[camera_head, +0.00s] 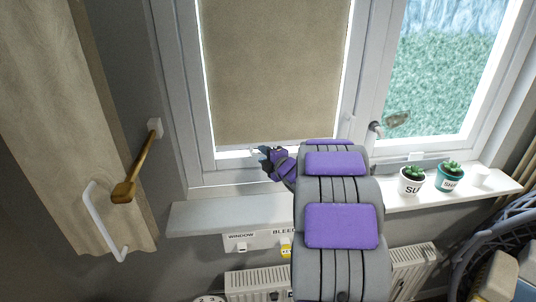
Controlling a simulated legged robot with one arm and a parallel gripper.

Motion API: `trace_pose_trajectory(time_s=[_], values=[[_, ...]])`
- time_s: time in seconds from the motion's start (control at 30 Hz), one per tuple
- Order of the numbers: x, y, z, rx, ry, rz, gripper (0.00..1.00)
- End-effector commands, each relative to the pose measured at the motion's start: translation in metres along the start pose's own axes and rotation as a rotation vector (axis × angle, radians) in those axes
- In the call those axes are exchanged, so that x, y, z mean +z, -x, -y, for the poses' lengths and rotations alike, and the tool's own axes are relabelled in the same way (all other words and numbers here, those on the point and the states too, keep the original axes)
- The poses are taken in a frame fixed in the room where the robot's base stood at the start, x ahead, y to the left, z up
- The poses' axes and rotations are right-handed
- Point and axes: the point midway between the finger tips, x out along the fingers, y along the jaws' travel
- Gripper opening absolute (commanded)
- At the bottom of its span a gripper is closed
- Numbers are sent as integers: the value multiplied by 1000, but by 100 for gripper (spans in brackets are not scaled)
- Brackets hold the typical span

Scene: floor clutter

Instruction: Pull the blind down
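The blind (275,75) is a beige panel covering most of the left window pane. Its bottom edge hangs a little above the lower window frame, with a thin bright strip below it. My gripper (266,155) is at the blind's lower edge, near the middle of the pane. It is small and partly dark in the view, so I cannot tell whether its fingers are open or shut, or whether they touch the blind. My grey and purple arm covers the area to the lower right of the gripper.
A radiator (258,283) is below. A beige curtain (65,120) and a brass holder (138,165) are at left. A window handle (376,130) juts out.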

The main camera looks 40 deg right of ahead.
Motion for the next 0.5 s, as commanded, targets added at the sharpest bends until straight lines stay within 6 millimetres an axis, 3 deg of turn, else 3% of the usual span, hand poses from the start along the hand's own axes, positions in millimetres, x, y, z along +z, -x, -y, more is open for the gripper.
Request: trace_pose_trajectory(time_s=[0.33, 0.5], values=[[11, 0, 0, 3, -8, 2, 38], [11, 14, -1, 3, -6, 3, 38]])
